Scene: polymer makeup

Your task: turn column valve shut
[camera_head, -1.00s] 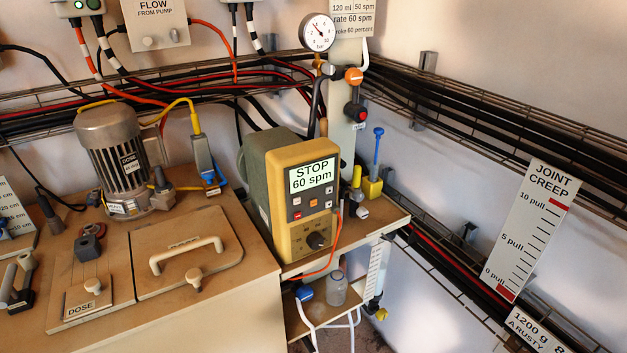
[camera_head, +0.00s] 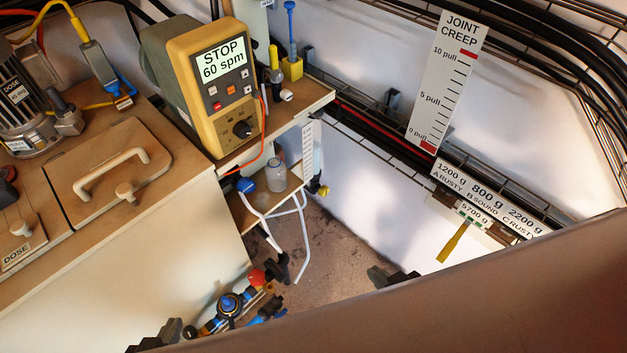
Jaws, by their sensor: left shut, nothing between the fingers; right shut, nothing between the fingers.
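A narrow white graduated strip (camera_head: 308,147), which looks like the column, hangs under the right end of the pump shelf. A small yellow-and-dark fitting (camera_head: 318,189) is at its lower end; I cannot tell its turned position. A blue-knobbed fitting (camera_head: 246,185) sits beside a clear bottle on the lower shelf. My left gripper (camera_head: 160,336) is a dark shape at the bottom edge, partly hidden, shut and empty. My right gripper (camera_head: 390,278) shows dark above the floor, right of and below the strip, apart from it, shut and empty.
The yellow pump (camera_head: 215,90) reads STOP 60 spm. A pipe assembly (camera_head: 230,305) with blue and red parts is low down. White tubes (camera_head: 302,240) hang below the lower shelf. A broad brown surface covers the lower right. Floor (camera_head: 325,260) shows between.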

